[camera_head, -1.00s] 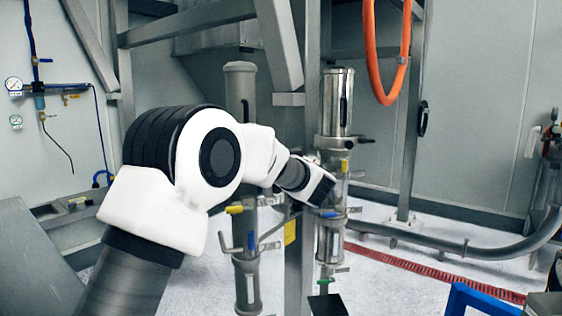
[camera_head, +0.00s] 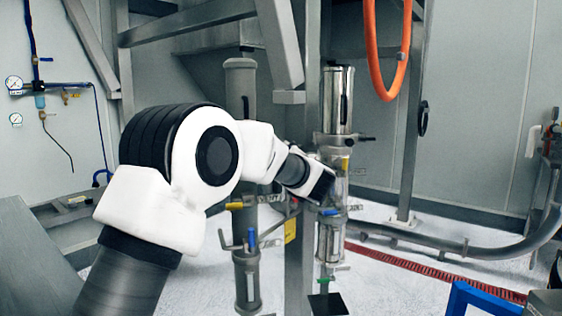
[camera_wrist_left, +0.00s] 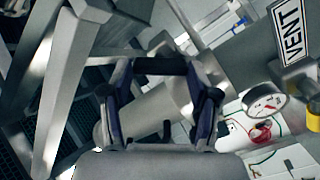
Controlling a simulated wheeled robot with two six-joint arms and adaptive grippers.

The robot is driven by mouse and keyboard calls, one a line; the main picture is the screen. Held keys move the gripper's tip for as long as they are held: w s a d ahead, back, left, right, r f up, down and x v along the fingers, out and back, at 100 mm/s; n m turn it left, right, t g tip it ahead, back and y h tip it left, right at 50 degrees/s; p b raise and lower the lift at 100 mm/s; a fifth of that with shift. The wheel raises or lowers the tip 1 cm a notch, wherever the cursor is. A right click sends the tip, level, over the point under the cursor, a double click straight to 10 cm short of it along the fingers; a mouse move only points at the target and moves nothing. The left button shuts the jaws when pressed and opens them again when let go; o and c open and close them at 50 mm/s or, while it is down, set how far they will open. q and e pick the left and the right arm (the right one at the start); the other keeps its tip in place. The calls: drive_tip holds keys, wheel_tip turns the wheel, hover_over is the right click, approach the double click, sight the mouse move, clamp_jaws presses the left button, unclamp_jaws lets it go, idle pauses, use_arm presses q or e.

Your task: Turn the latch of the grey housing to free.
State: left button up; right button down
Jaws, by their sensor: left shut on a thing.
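The grey housing (camera_head: 330,148) is part of an upright column of stacked metal sections, right of centre in the head view. My left gripper (camera_head: 325,192) is at its left side, level with the small yellow and blue handles. In the left wrist view my left gripper (camera_wrist_left: 162,130) has its two dark fingers on either side of a grey cylindrical part (camera_wrist_left: 150,110). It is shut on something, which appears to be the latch. The latch itself is mostly hidden by the gripper, so its angle cannot be told. My right gripper is not in view.
A second grey column (camera_head: 243,90) with a blue-handled valve stands to the left, behind my left arm. A steel post (camera_head: 300,250) stands between the columns. An orange hose (camera_head: 370,60) hangs at upper right. A round gauge (camera_wrist_left: 264,102) shows beside the gripper in the wrist view.

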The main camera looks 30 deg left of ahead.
use_arm(q)
drive_tip(key=n+b, duration=0.4)
drive_tip(key=n, duration=0.4)
drive_tip(key=shift+f, duration=0.15)
drive_tip(key=shift+n, duration=0.3)
drive_tip(key=o, duration=0.9)
drive_tip(key=v, duration=1.2)
